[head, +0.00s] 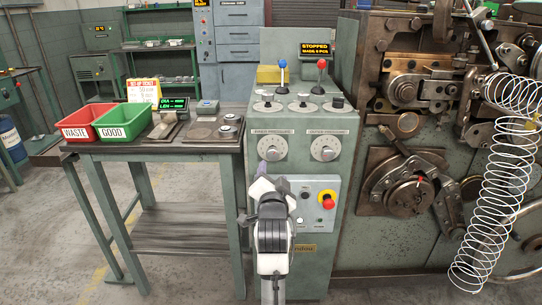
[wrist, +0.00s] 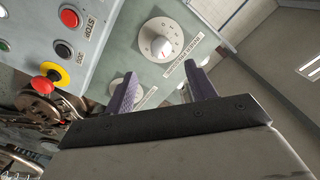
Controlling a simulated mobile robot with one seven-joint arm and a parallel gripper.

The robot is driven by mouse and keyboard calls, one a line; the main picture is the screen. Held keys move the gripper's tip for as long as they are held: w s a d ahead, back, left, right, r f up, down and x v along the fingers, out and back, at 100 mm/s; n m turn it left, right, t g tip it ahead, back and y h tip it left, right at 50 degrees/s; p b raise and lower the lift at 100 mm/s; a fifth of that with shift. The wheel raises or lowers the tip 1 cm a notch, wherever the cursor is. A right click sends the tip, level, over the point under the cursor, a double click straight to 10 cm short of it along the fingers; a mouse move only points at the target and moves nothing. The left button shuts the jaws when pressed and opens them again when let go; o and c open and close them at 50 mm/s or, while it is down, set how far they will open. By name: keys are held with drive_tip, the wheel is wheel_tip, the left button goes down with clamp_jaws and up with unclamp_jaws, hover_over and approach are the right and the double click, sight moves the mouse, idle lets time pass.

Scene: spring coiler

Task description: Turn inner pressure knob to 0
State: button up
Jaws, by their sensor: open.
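The inner pressure knob (head: 272,147) is a pale dial on the left of the green machine front, under its label. My gripper (head: 263,170) is just below the inner pressure knob in the head view. In the wrist view my gripper (wrist: 162,88) shows two purple fingers spread apart, with nothing held between them. It appears apart from the knob.
A button panel with a red emergency stop (head: 327,200) is right of my gripper. Small switches and two levers (head: 282,68) stand above the knobs. A table (head: 165,150) with red and green bins is at left. A wire coil (head: 495,190) hangs at far right.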

sight(273, 155)
drive_tip(key=w+p, duration=0.1)
drive_tip(key=w, duration=1)
drive_tip(key=c, duration=1)
